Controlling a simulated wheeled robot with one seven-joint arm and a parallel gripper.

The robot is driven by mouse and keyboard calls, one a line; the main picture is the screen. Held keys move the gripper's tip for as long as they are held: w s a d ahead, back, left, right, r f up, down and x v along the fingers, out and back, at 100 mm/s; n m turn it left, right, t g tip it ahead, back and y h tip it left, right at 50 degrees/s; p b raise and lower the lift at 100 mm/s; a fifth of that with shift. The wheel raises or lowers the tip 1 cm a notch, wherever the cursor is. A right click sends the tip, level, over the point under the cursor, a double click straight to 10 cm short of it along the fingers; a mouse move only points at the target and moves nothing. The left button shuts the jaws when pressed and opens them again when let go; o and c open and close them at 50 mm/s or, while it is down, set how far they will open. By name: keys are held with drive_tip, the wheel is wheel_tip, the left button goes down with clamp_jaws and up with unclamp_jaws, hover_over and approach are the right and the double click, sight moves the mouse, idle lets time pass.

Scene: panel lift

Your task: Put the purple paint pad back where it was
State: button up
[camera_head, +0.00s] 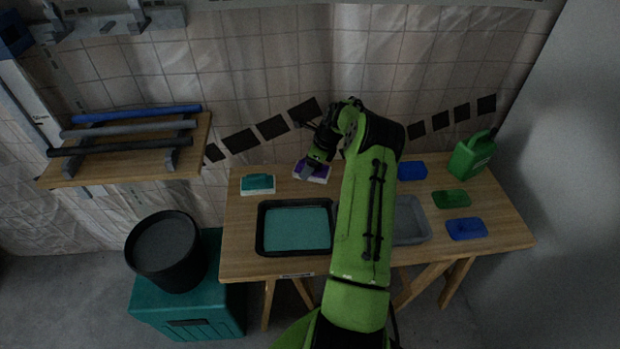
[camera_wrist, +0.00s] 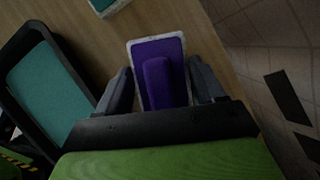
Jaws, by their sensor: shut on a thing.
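The purple paint pad (camera_head: 318,172) has a purple back with a raised grip and a white pad edge. It is at the back of the wooden table, right of the teal pad. In the wrist view the purple paint pad (camera_wrist: 174,50) lies between the two grey fingers. My gripper (camera_head: 308,172) is shut on its raised grip; in the wrist view my gripper (camera_wrist: 160,88) has one finger on each side. I cannot tell whether the pad touches the table top. My arm hides part of the table's middle.
A teal pad (camera_head: 258,183) lies left of it. A black tray of teal paint (camera_head: 262,240) is in front, and a grey tray (camera_head: 411,218) stands right of my arm. Blue pads (camera_head: 466,229), a green pad (camera_head: 451,199) and a green can (camera_head: 471,158) occupy the right side.

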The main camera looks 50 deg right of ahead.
sight(323, 171)
drive_tip(key=shift+a+f+b, duration=0.1)
drive_tip(key=shift+f+b, duration=0.35)
drive_tip(key=shift+f, duration=1.75)
drive_tip(key=o, duration=1.1)
drive_tip(key=shift+c, duration=0.2)
drive_tip(key=p+v, duration=0.3)
drive_tip(key=v, duration=0.9)
drive_tip(key=shift+r, duration=0.1)
drive_tip(key=s+a+r+n+g+h, duration=0.1)
drive_tip(key=a+r+n, duration=0.75)
drive_tip(key=a, duration=0.35)
drive_tip(key=a+r+n+h, duration=0.2)
drive_tip(key=a+r+n, duration=0.6)
drive_tip(key=a, duration=0.4)
drive_tip(key=s+a+r+n+t+y, duration=0.1)
drive_tip(key=s+a+r+n, duration=0.1)
drive_tip(key=s+a+n, duration=0.65)
drive_tip(key=s+a+r+n+t, duration=0.15)
drive_tip(key=s+a+n, duration=0.4)
drive_tip(key=s, duration=0.65)
wheel_tip(323, 171, up, 8)
drive_tip(key=p, duration=0.8)
drive_tip(key=shift+d, duration=0.2)
